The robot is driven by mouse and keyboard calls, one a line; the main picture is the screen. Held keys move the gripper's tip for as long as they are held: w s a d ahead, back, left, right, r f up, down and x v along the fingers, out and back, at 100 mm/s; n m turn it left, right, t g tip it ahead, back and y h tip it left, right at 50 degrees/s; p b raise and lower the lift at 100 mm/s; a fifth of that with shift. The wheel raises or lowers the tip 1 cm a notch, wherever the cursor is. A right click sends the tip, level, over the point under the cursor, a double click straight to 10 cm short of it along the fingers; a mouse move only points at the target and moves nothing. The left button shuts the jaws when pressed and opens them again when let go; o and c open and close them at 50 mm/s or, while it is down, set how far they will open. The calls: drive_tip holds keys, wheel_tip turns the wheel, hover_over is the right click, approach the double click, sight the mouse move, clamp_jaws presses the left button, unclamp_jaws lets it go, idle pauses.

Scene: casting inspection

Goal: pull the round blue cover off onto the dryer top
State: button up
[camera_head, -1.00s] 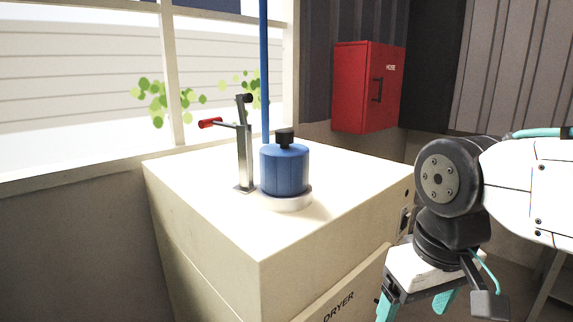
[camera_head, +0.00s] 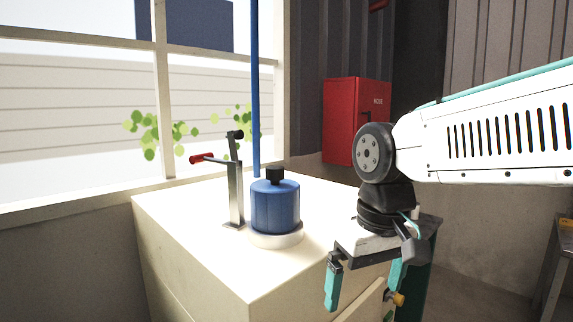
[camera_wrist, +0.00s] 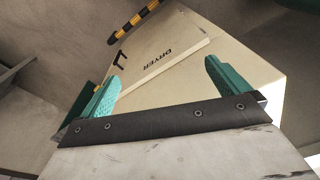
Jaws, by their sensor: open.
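The round blue cover (camera_head: 275,207) with a black knob (camera_head: 275,175) on top sits upright on a white round base (camera_head: 277,237) on the dryer top (camera_head: 200,206). My gripper (camera_head: 362,285) is in front and to the right of the cover, apart from it, with its teal fingers pointing down beside the dryer's front right side. It is open and empty. In the wrist view my open gripper (camera_wrist: 162,82) faces the dryer's front panel (camera_wrist: 190,40) with its DRYER lettering. The cover is not in the wrist view.
A metal toggle clamp with a red handle (camera_head: 203,158) stands just left of the cover. A blue pole (camera_head: 255,90) rises behind it. A red hose cabinet (camera_head: 345,120) hangs on the back wall. The window (camera_head: 90,100) borders the dryer's left. Free dryer top lies around the base.

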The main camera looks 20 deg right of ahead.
sight(280, 179)
drive_tip(key=w+a+r+n+t, duration=0.1)
drive_tip(key=w+a+r+n, duration=0.1)
drive_tip(key=w+r, duration=0.3)
drive_tip(key=w+a+r+n+t+y, duration=0.1)
drive_tip(key=w+a+r+n, duration=0.1)
drive_tip(key=w+r, duration=0.4)
drive_tip(key=w+a+r+n+y, duration=0.1)
drive_tip(key=w+a+r+n, duration=0.1)
drive_tip(key=w+r, duration=0.4)
drive_tip(key=shift+w+t, duration=0.4)
drive_tip(key=shift+w, duration=1.05)
drive_tip(key=shift+a+f+n, duration=0.1)
drive_tip(key=shift+f+n, duration=0.15)
drive_tip(key=shift+n, duration=0.05)
drive_tip(key=x, duration=0.7)
drive_tip(key=shift+a+f, duration=0.15)
drive_tip(key=shift+f, duration=0.15)
drive_tip(key=shift+r, duration=0.1)
drive_tip(key=c, duration=0.7)
